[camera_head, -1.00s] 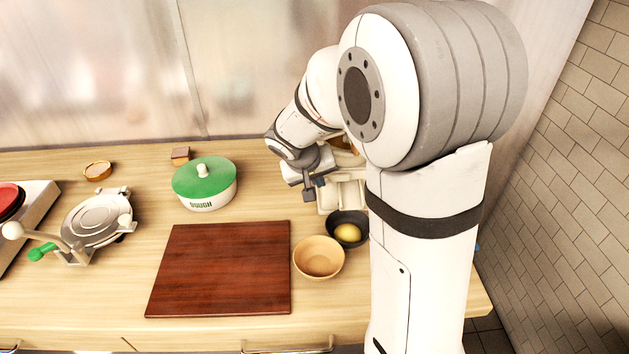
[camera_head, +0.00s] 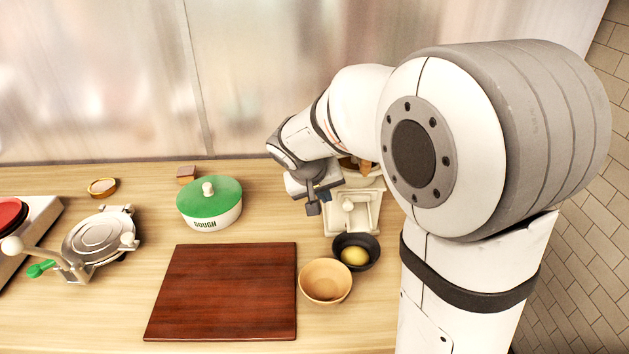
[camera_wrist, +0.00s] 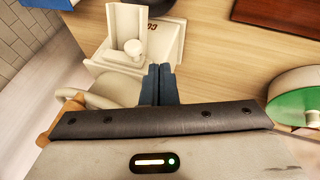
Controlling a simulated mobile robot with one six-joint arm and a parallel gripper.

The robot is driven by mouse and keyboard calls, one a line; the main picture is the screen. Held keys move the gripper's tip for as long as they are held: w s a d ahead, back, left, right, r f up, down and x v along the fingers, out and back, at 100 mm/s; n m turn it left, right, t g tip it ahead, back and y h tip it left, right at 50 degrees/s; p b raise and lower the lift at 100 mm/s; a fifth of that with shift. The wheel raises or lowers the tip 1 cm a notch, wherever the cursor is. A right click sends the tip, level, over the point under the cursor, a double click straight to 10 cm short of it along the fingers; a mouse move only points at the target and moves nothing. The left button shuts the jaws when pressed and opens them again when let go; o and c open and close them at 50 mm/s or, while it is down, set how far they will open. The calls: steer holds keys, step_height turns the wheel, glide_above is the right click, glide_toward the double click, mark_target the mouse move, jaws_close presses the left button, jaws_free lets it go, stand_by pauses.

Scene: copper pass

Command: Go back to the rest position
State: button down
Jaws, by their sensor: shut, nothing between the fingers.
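My gripper (camera_head: 313,203) is above the back right of the worktop in the head view, beside a cream tray-like holder (camera_head: 371,219) with a knob. In the wrist view the two dark blue fingers of my gripper (camera_wrist: 158,72) are together with nothing between them. The cream holder (camera_wrist: 102,62) is just beyond the fingertips there, to their left. Whether the fingers touch it is hard to tell, but they look apart from it.
A green-lidded dough pot (camera_head: 209,218), a dark red cutting board (camera_head: 225,292), a wooden bowl (camera_head: 325,295) and a black bowl (camera_head: 372,243) holding a yellow ball (camera_head: 355,256) stand nearby. A round metal press (camera_head: 83,240) and a burner (camera_head: 40,214) are at left.

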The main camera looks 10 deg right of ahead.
steer(key=b+v, duration=0.1)
steer(key=v, duration=0.8)
steer(key=s+d+f+y, duration=0.2)
steer(key=s+f, duration=0.1)
steer(key=s, duration=0.6)
steer(key=s+d+f+g+y, duration=0.1)
steer(key=s+d+f+y, duration=0.1)
steer(key=s, duration=0.8)
steer(key=shift+s+d+f, duration=0.15)
steer(key=shift+d+f, duration=0.45)
steer(key=shift+f, duration=0.05)
